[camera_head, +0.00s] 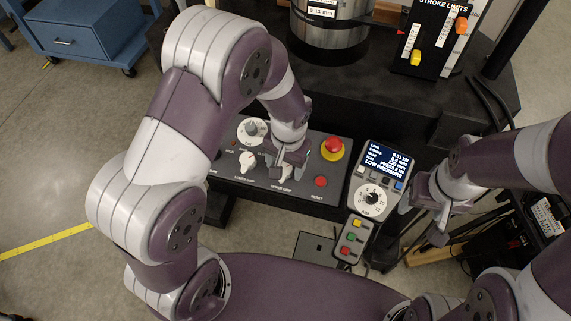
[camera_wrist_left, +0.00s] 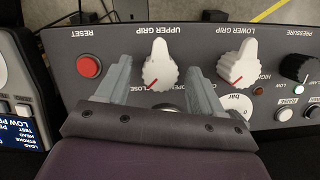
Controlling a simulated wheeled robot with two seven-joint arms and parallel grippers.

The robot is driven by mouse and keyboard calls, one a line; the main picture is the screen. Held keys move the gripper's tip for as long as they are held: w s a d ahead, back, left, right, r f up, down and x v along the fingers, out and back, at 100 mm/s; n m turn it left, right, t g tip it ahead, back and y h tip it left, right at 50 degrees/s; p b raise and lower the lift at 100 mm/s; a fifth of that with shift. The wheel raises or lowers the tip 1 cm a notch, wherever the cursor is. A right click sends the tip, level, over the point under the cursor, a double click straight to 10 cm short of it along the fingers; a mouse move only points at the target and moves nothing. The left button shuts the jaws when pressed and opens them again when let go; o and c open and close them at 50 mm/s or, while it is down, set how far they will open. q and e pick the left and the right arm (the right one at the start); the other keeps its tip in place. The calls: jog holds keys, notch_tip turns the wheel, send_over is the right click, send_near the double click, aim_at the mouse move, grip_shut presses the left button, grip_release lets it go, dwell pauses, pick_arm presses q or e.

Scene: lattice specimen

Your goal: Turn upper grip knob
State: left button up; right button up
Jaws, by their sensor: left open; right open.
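The upper grip knob (camera_wrist_left: 160,66) is white with a red pointer line. In the left wrist view it stands between the two fingers of my left gripper (camera_wrist_left: 159,72). The fingers are apart, with a visible gap on each side of the knob. The pointer slants to the lower left, toward the partly hidden "CLOSE" lettering. In the head view my left gripper (camera_head: 291,156) is over the control panel (camera_head: 232,184) and hides most of this knob. My right gripper (camera_head: 424,214) is open and empty, right of the handheld pendant.
The lower grip knob (camera_wrist_left: 237,64) is close beside the left gripper's finger. A red reset button (camera_wrist_left: 89,66) sits on the other side. A red emergency stop (camera_head: 333,147) and the pendant (camera_head: 375,180) with its display stand to the right. A metal cylinder (camera_head: 329,38) rises behind.

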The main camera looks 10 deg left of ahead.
pick_arm(q)
jog(key=shift+f, duration=0.25)
jog(key=shift+c, duration=0.9)
jog(key=c, duration=0.9)
